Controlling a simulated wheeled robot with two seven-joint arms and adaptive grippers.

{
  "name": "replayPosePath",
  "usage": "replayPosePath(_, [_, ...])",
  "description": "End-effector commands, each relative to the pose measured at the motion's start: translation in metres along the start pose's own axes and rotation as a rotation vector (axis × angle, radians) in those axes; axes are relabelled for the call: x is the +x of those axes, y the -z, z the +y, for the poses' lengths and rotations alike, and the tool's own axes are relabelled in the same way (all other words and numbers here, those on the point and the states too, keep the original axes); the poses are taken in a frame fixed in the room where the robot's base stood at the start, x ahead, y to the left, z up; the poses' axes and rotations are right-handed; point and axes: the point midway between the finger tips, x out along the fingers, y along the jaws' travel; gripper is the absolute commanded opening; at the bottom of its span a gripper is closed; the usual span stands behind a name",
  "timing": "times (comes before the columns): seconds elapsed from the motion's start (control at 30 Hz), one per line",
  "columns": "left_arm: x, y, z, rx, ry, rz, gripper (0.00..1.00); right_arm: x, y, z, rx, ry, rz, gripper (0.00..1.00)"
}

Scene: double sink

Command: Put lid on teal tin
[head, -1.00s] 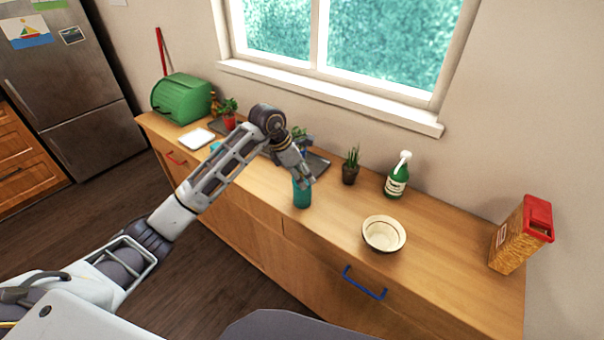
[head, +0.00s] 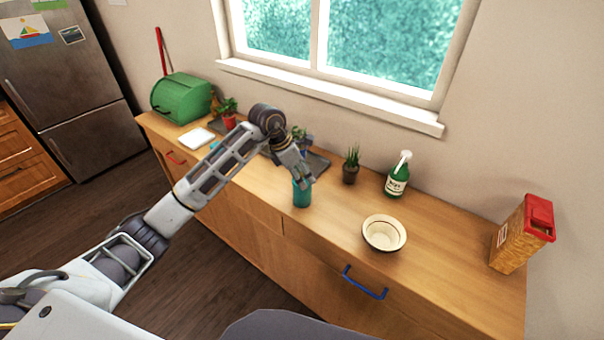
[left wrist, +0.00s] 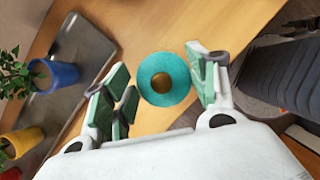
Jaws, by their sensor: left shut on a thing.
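The teal tin (head: 302,197) stands upright near the front edge of the wooden counter. My left gripper (head: 303,182) points down right over its top. In the left wrist view a round teal lid (left wrist: 148,92) with a brown knob in its middle shows between the fingers of my left gripper (left wrist: 162,84). The gripper is shut on this lid, one finger to each side. The fingers hide the tin's top in the head view, so I cannot tell whether the lid touches the tin. My right gripper is not in view.
A cream bowl (head: 384,233) stands to the right of the tin. A dark tray (head: 316,161) lies behind my gripper. The counter between tin and bowl is clear.

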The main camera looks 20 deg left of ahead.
Motion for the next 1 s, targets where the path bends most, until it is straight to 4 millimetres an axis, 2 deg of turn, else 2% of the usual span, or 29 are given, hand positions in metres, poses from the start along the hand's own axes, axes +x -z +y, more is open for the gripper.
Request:
replayPosePath(0.47, [0.0001, -0.0002, -0.0002, 0.0, 0.0, -0.001, 0.42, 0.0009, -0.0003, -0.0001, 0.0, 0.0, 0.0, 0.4])
replayPosePath(0.5, [0.0001, -0.0002, -0.0002, 0.0, 0.0, -0.001, 0.59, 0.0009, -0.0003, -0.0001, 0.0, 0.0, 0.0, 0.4])
replayPosePath(0.7, [0.0001, -0.0002, -0.0002, 0.0, 0.0, -0.001, 0.83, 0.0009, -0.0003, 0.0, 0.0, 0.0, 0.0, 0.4])
replayPosePath(0.93, [0.0002, -0.0002, -0.0002, 0.0, 0.001, -0.001, 0.83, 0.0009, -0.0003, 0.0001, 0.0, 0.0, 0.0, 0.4])
replayPosePath(1.0, [0.0002, -0.0002, -0.0003, 0.0, 0.001, -0.001, 0.91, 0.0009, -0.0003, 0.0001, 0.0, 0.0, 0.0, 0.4])
